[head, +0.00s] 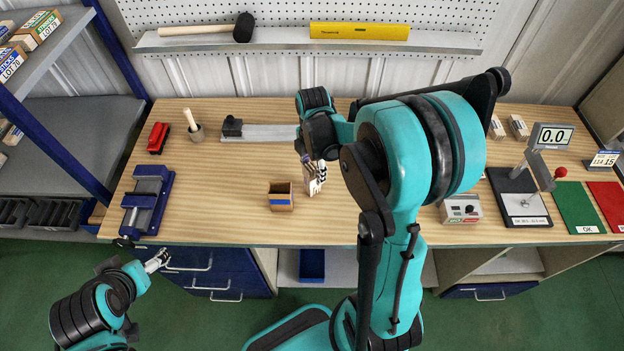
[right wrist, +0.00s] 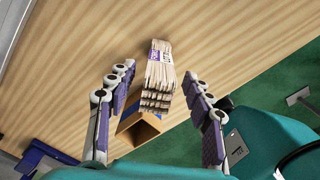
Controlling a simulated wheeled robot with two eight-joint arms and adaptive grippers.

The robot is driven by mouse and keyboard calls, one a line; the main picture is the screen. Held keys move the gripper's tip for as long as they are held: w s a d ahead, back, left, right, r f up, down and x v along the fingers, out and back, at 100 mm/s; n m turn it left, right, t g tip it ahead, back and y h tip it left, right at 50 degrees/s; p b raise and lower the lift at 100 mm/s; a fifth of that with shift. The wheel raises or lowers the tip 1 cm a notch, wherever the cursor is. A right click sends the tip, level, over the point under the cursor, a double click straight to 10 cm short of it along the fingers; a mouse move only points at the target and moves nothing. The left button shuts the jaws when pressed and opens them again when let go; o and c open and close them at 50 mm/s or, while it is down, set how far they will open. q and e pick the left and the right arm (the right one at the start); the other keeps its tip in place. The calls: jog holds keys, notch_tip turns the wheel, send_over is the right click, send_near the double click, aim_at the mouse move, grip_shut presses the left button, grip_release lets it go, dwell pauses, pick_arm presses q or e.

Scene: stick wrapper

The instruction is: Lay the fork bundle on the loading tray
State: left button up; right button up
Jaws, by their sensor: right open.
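The fork bundle (right wrist: 160,72) is a stack of pale wooden forks with a purple and white band. In the right wrist view it lies between the fingers of my right gripper (right wrist: 158,78), with gaps on both sides. In the head view the right gripper (head: 317,172) points down over the bench beside the small cardboard box, and the bundle (head: 311,186) shows partly behind its fingers. The right gripper is open. My left gripper (head: 157,261) hangs off the bench's front left edge; its jaw opening is unclear. I cannot identify the loading tray for certain; my right arm hides part of the bench.
The cardboard box (head: 281,204) stands left of the bundle. A grey metal rail (head: 270,132) with a black block lies behind. A blue vise (head: 148,200) is at the left; a control box (head: 461,209) and scale (head: 517,200) are at the right.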

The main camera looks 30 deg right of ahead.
aim_at(312, 184)
jog(key=shift+s+a+f, duration=0.1)
jog(key=shift+s+f, duration=0.05)
jog(key=shift+f, duration=0.25)
jog(key=f, duration=0.2)
jog(key=f+b, duration=0.1)
jog(key=f, duration=0.1)
jog(key=f+b, duration=0.1)
jog(key=f, duration=0.2)
jog(key=shift+w, duration=0.3)
jog(key=shift+r, duration=0.1)
grip_shut()
